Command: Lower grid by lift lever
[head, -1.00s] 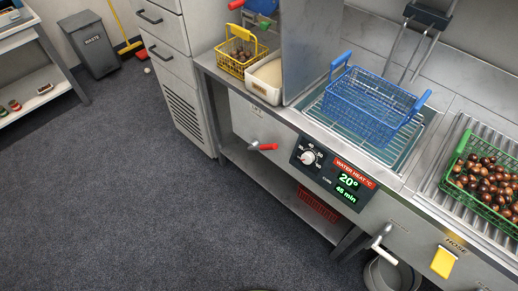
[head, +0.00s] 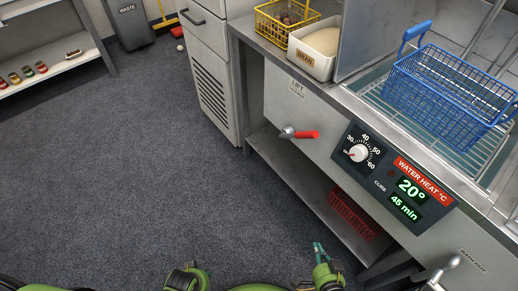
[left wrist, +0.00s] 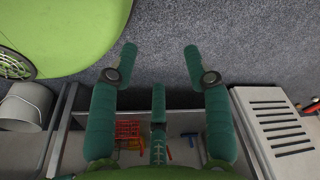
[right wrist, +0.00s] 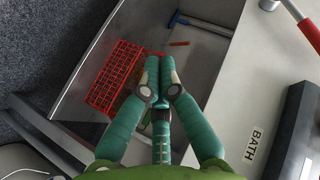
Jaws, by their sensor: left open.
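The lift lever (head: 303,134), with a red grip on a metal stub, sticks out of the steel bath front below the LIFT label. Its red grip also shows at the top right of the right wrist view (right wrist: 309,35). The wire grid (head: 478,160) lies in the bath under a blue basket (head: 432,98). My right gripper (head: 320,250) is at the bottom of the head view, below and apart from the lever. In the right wrist view its fingers (right wrist: 160,62) are together and empty. My left gripper (left wrist: 160,50) is open and empty in the left wrist view.
A control panel (head: 385,165) with a dial and display sits right of the lever. A red crate (head: 352,212) is on the lower shelf. A yellow basket (head: 283,22) and a bran tub (head: 314,47) stand on the counter. The floor (head: 130,160) in front is clear.

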